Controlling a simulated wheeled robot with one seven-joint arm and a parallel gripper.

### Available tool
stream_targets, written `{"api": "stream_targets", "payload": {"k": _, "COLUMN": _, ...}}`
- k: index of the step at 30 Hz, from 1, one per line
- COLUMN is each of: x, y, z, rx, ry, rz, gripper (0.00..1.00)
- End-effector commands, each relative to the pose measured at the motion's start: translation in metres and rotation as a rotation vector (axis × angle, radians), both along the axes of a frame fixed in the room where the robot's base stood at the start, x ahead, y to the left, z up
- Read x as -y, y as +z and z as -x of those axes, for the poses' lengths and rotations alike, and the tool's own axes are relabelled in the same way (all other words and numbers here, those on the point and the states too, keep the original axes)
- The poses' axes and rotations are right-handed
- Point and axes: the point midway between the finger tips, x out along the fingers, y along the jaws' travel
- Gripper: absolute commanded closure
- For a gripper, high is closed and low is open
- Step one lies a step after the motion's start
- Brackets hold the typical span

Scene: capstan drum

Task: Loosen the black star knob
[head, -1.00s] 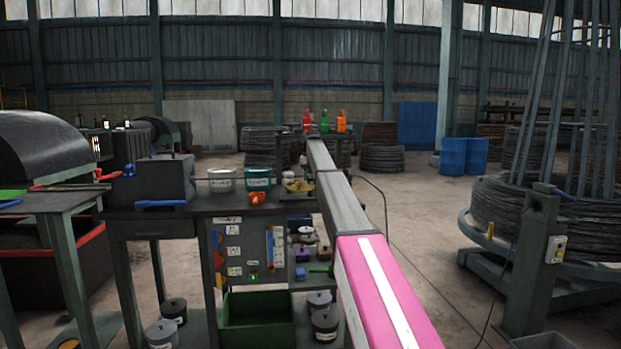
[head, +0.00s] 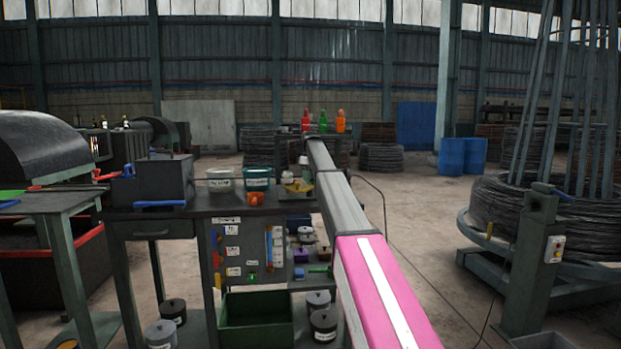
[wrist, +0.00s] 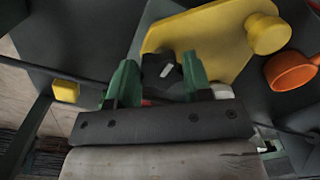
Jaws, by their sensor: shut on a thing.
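The black star knob (wrist: 160,78) shows in the wrist view as a dark knob with a short white mark on its face. It sits at the edge of a yellow plate (wrist: 208,40) that carries a round yellow knob (wrist: 267,34). My gripper (wrist: 160,82) has green fingers on either side of the black knob and is shut on it. The fingers and palm hide parts of the knob's rim. In the head view the yellow plate (head: 298,186) is small at the bench's right end; the black knob cannot be made out there.
An orange cup (wrist: 291,72) lies right of the plate in the wrist view, and a yellow block (wrist: 66,91) is at left. In the head view, the bench (head: 175,211) holds two tubs (head: 220,180) and a dark box (head: 163,180). A wire coil stand (head: 530,215) is at right.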

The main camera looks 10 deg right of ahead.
Motion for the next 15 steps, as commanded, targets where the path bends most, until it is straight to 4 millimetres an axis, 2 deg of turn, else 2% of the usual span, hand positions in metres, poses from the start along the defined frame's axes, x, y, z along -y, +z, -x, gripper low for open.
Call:
{"api": "stream_targets", "payload": {"k": 13, "x": 0.0002, "y": 0.0004, "z": -0.0008, "rx": 0.001, "ry": 0.013, "rz": 0.000, "gripper": 0.78}}
{"api": "stream_targets", "payload": {"k": 14, "x": 0.0001, "y": 0.0004, "z": -0.0007, "rx": 0.001, "ry": 0.013, "rz": 0.000, "gripper": 0.48}}
{"api": "stream_targets", "payload": {"k": 15, "x": 0.0001, "y": 0.0004, "z": -0.0007, "rx": 0.001, "ry": 0.012, "rz": 0.000, "gripper": 0.44}}
